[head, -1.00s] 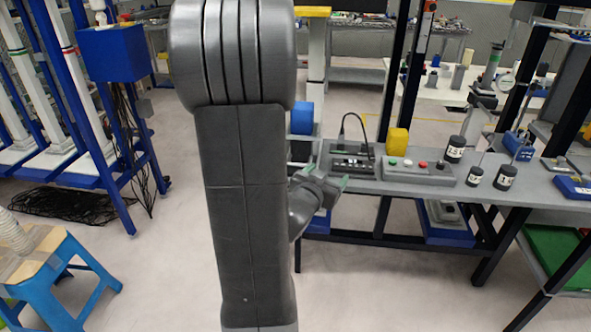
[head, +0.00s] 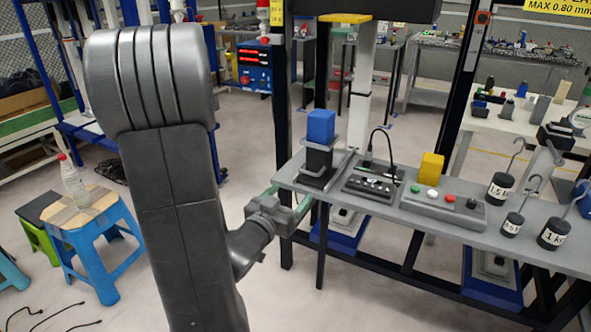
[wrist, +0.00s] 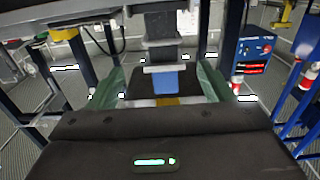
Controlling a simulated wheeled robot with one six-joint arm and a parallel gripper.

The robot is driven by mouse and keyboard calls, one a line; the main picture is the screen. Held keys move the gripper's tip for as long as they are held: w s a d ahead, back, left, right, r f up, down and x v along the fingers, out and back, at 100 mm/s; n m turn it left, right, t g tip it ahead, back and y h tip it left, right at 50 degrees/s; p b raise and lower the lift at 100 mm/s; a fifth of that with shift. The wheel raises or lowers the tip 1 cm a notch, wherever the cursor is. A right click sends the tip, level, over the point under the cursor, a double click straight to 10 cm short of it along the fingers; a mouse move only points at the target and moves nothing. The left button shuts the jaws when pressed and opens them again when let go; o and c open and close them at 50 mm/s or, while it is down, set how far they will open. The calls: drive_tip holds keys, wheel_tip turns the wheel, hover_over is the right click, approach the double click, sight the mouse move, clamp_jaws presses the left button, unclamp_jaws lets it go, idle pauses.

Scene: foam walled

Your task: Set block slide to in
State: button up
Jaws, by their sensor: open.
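The blue block (head: 321,127) sits upright in a dark grey holder (head: 317,168) at the left end of the grey bench. My gripper (head: 287,201) is open and empty, just off the bench's left end, below and left of the block and apart from it. Its green fingers stand wide in the wrist view (wrist: 160,85). Between them a blue patch shows under a grey bracket; I cannot tell whether it is the block. No clear in or out mark on the slide is visible.
On the bench (head: 388,207) stand a black cabled box (head: 370,184), a button panel (head: 443,205), a yellow block (head: 431,168) and several black weights. A blue stool (head: 95,240) with a bottle (head: 72,182) is at left. The floor before the bench is clear.

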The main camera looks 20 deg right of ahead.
sight(311, 183)
drive_tip(key=x, duration=1.3)
drive_tip(key=shift+w+d, duration=0.2)
drive_tip(key=shift+w, duration=0.1)
drive_tip(key=shift+c, duration=0.4)
